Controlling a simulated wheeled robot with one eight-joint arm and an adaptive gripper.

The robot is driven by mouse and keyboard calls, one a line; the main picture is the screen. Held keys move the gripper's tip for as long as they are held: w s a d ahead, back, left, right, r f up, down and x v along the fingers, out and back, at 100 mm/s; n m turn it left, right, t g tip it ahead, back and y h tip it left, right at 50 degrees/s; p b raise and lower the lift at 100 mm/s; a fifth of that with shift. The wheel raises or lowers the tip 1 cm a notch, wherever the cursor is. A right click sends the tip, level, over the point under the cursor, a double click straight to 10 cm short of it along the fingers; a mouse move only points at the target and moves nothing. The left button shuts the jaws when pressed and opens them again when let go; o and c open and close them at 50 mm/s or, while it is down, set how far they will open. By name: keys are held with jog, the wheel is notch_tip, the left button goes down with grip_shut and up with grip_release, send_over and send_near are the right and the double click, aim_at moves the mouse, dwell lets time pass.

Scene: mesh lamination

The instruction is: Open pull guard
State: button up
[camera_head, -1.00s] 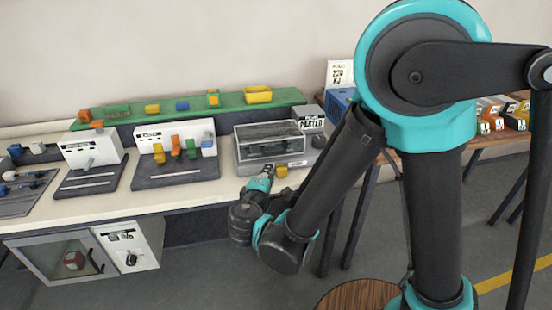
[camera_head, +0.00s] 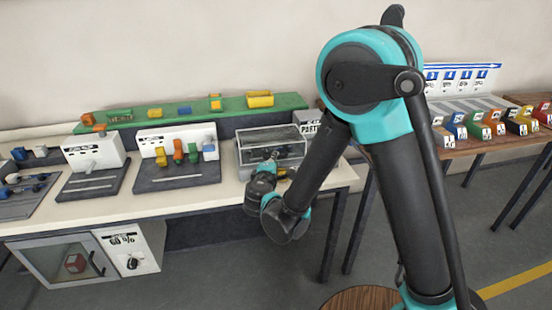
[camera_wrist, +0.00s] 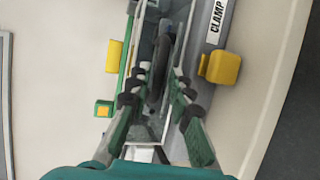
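The pull guard (camera_head: 285,147) is a clear box with a grey frame on a grey base, at the right of the bench in the head view. Its clear panel also shows in the wrist view (camera_wrist: 150,120). My gripper (camera_wrist: 165,72) is at the guard's front, with its two fingers apart. A dark bar, perhaps the guard's handle (camera_wrist: 158,80), shows between the fingers in the wrist view; contact cannot be told. In the head view my gripper (camera_head: 270,162) overlaps the guard's front edge and hides part of it.
A yellow block (camera_wrist: 221,67) sits beside the CLAMP label (camera_wrist: 215,22). A green rack (camera_head: 190,110) with coloured pieces runs behind the guard. White stations (camera_head: 180,145) stand to its left. A table with coloured boxes (camera_head: 490,125) is at the right.

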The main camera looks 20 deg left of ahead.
aim_at(271, 147)
jog(key=shift+x, duration=1.6)
grip_shut()
